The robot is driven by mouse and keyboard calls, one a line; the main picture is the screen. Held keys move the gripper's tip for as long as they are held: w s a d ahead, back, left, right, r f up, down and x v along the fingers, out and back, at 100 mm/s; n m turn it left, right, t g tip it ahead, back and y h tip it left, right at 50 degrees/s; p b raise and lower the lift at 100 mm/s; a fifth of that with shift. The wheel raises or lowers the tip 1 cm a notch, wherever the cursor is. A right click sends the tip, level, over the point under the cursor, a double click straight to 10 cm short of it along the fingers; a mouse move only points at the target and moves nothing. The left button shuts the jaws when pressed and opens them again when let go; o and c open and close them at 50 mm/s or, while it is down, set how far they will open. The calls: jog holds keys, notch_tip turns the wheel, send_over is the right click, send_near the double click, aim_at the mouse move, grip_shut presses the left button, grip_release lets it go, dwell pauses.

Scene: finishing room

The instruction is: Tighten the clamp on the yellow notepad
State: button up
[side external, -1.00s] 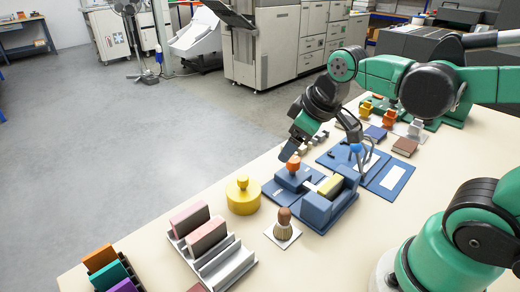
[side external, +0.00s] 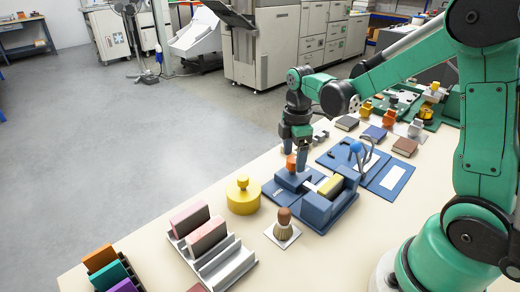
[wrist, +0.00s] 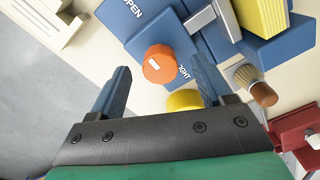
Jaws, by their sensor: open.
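A blue clamp fixture (side external: 316,208) stands on the table with the yellow notepad (side external: 331,185) between its blocks. The notepad also shows at the top right of the wrist view (wrist: 262,18). An orange knob (side external: 291,163) stands on the fixture's left part. In the wrist view, the round orange knob (wrist: 159,64) has a white mark, and lettering beside it reads "OPEN" and partly "TIGHT". My gripper (side external: 296,157) points down at the knob. In the wrist view my gripper (wrist: 160,80) is open, its blue fingers on either side of the knob. Contact with the knob cannot be told.
A yellow round weight (side external: 243,198) and a brush (side external: 283,228) on a white plate stand near the fixture. A grey slotted rack (side external: 212,245) with pink pads is in front. Blue boards with a blue-knobbed lever (side external: 357,148) lie behind.

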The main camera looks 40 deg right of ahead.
jog(key=shift+f, duration=0.4)
grip_shut()
